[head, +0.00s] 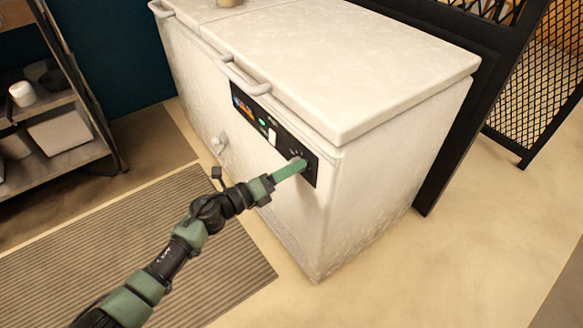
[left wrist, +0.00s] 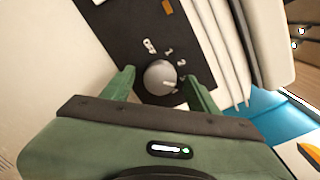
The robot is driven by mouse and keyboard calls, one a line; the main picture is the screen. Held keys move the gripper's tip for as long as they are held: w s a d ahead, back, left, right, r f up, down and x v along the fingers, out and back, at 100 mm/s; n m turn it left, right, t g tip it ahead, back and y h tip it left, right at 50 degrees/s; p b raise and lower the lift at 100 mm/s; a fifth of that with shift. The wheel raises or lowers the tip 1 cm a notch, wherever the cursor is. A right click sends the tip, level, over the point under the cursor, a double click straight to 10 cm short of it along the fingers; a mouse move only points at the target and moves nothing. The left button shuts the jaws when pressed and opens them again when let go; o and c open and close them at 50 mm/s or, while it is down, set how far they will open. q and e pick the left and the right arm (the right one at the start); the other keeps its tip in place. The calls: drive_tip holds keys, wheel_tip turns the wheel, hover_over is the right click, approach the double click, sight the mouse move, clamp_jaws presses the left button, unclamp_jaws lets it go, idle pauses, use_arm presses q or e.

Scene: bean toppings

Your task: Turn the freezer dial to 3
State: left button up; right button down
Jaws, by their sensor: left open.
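The white chest freezer (head: 350,60) stands in the middle of the head view with its lids closed. Its black control panel (head: 244,106) is on the front face. My left gripper (left wrist: 160,85) is open, with one green finger on each side of the dial. I cannot tell whether the fingers touch it. In the head view my left gripper (head: 289,170) reaches the panel's right end and partly hides the dial. My right gripper is not in view.
A metal shelf (head: 62,150) with containers stands at the left. A ribbed mat (head: 150,250) lies on the floor in front of the freezer. Dark mesh partitions (head: 530,80) stand behind it on the right. The floor at the lower right is clear.

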use_arm(q)
drive_tip(key=v, duration=0.7)
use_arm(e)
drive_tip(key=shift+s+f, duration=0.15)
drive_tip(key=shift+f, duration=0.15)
